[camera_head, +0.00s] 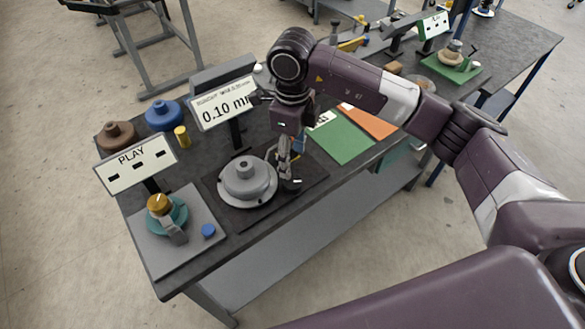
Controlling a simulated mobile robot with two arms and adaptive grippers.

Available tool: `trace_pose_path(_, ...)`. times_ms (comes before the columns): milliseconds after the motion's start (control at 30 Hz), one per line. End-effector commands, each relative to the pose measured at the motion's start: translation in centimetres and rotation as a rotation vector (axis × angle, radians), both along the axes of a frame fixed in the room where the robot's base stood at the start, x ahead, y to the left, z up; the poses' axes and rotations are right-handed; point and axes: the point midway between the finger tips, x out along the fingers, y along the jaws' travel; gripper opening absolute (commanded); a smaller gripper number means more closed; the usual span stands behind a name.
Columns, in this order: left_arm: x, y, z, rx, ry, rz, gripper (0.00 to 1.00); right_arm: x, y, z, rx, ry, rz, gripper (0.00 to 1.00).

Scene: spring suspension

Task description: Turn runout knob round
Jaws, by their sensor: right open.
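The runout station has a sign (226,104) reading 0.10 mm, with a runout limit in small print above. In front of it a grey round flange with a raised hub (246,178) sits on a dark plate (215,188). The hub looks like the runout knob, but I cannot be sure. My right gripper (287,180) points down at the right edge of the flange. It is open, with nothing visibly held. Whether its fingers touch the flange, I cannot tell. My left gripper is out of view.
To the left stand a PLAY sign (137,165), a teal fixture with a gold knob (159,205) and a blue button (208,230). Brown (116,134) and blue (163,115) round parts and a yellow cylinder (182,136) stand behind. Green (341,139) and orange (368,121) mats lie right.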

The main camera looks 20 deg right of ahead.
Motion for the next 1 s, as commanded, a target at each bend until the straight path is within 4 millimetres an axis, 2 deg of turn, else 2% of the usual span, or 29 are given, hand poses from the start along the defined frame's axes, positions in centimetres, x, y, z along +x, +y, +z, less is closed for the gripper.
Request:
trace_pose_path(100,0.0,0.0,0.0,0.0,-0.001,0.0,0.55,0.0,0.0,1.6,0.0,-0.001,0.001,0.53)
trace_pose_path(200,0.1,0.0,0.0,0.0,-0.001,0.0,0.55,0.0,0.0,2.2,-0.001,0.0,0.001,0.53)
trace_pose_path(767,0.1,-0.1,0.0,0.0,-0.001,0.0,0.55,0.0,0.1,2.3,0.003,0.002,0.001,0.53)
trace_pose_path(867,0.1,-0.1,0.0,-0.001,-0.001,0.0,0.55,-0.5,1.6,1.9,0.054,0.009,0.016,0.53)
trace_pose_path(967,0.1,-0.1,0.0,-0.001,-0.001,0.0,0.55,-1.9,5.7,1.1,0.198,0.028,0.05,0.53)
trace_pose_path(1000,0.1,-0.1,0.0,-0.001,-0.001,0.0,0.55,-2.8,8.1,1.0,0.283,0.039,0.064,0.53)
